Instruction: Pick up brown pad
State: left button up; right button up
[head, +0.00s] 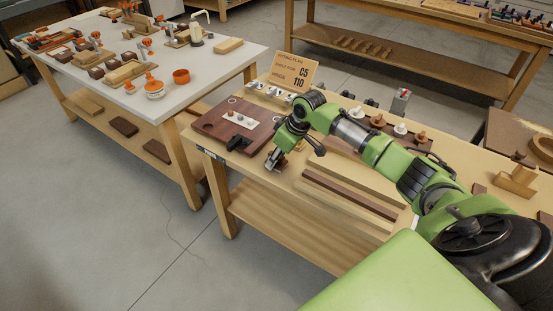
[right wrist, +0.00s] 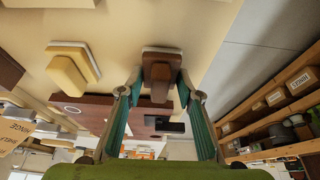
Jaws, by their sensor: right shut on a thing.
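The brown pad (right wrist: 158,72) shows in the right wrist view, a dark brown block with a paler layer at its far edge. My right gripper (right wrist: 160,86) is shut on it, with one teal finger on each side. In the head view my right gripper (head: 274,160) is low over the near edge of the wooden bench (head: 262,174), just right of the dark red-brown board. There the gripper hides most of the pad. I cannot tell whether the pad touches the bench top. My left gripper is not in view.
The red-brown board (head: 212,123) carries a pale plate and a black part (head: 240,145). A cardboard sign (head: 292,72) stands behind. Long wooden strips (head: 345,194) lie to the right. A tan pad (right wrist: 72,68) sits left of the held pad in the right wrist view.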

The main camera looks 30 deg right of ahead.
notch_tip(320, 180, up, 3)
jog(key=shift+w+b, duration=0.1)
jog(key=shift+b, duration=0.3)
pick_arm(q)
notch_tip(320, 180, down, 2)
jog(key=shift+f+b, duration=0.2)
jog(key=shift+b, duration=0.55)
pick_arm(e)
jog(key=s+a+r, duration=0.2)
jog(key=s+r, duration=0.8)
jog(key=s, duration=0.4)
jog(key=shift+a, duration=0.2)
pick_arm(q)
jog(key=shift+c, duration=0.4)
pick_arm(e)
jog(key=shift+o, duration=0.6)
jog(key=shift+f, duration=0.1)
